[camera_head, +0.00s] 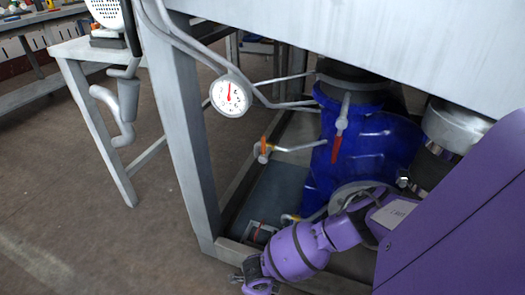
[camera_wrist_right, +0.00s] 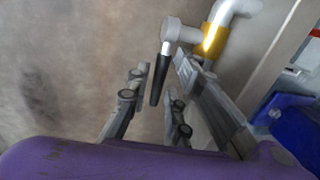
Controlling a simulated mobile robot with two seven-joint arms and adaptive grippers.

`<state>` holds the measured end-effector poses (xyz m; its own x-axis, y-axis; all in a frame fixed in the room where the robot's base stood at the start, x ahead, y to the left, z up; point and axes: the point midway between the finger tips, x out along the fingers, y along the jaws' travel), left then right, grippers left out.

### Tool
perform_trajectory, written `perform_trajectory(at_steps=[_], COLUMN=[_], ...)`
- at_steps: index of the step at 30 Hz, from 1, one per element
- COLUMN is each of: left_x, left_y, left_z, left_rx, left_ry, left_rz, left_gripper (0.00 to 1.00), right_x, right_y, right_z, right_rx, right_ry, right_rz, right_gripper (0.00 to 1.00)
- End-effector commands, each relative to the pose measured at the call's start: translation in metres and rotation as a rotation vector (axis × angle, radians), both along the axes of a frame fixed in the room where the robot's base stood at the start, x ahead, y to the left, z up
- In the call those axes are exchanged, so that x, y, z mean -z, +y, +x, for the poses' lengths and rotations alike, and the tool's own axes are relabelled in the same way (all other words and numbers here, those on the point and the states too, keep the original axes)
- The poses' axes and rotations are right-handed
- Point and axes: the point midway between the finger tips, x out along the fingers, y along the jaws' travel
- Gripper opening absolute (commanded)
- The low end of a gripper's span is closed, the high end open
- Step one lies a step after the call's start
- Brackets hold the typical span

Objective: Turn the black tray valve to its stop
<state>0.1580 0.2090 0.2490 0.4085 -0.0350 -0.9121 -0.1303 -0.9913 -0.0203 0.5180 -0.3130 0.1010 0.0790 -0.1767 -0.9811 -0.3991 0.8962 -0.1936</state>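The valve shows in the right wrist view as a black lever handle (camera_wrist_right: 158,82) on a grey fitting (camera_wrist_right: 180,31), joined to a pipe with a yellow band (camera_wrist_right: 214,41). My right gripper (camera_wrist_right: 157,68) is open, with the handle between its two fingers and a visible gap on the left. I cannot tell whether the right finger touches it. In the head view my right gripper (camera_head: 250,278) is low at the bottom edge, by the lower frame of the bench. I cannot make out the black handle there. My left gripper is not in view.
A blue tank (camera_head: 365,150) stands under the grey bench, with a red-handled valve (camera_head: 340,130) and an orange-marked valve (camera_head: 263,150). A dial gauge (camera_head: 229,97) hangs at the bench leg (camera_head: 185,140). Open floor (camera_head: 90,230) lies to the left.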

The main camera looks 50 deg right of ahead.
Motion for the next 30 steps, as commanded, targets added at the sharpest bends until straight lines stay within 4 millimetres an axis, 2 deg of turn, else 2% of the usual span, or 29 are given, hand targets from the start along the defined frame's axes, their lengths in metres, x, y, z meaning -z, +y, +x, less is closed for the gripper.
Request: perform_trajectory(at_steps=[1,4,13,21,30], left_x=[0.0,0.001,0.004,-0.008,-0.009], left_y=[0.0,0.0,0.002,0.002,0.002], left_z=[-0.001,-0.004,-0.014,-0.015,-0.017], left_rx=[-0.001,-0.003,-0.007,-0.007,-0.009], left_ry=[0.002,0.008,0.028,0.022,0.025], left_rz=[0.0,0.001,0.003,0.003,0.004], left_gripper=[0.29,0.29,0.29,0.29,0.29], right_x=[0.0,0.0,0.0,0.005,0.008], right_y=[0.0,0.0,0.0,-0.002,-0.001], right_z=[0.0,0.0,-0.001,-0.003,-0.003], right_rx=[0.0,0.0,0.0,-0.001,-0.001], right_ry=[0.0,0.0,-0.001,-0.114,-0.138], right_rz=[0.0,0.0,0.0,0.044,0.058], right_gripper=[0.12,0.0,0.0,0.0,0.0])
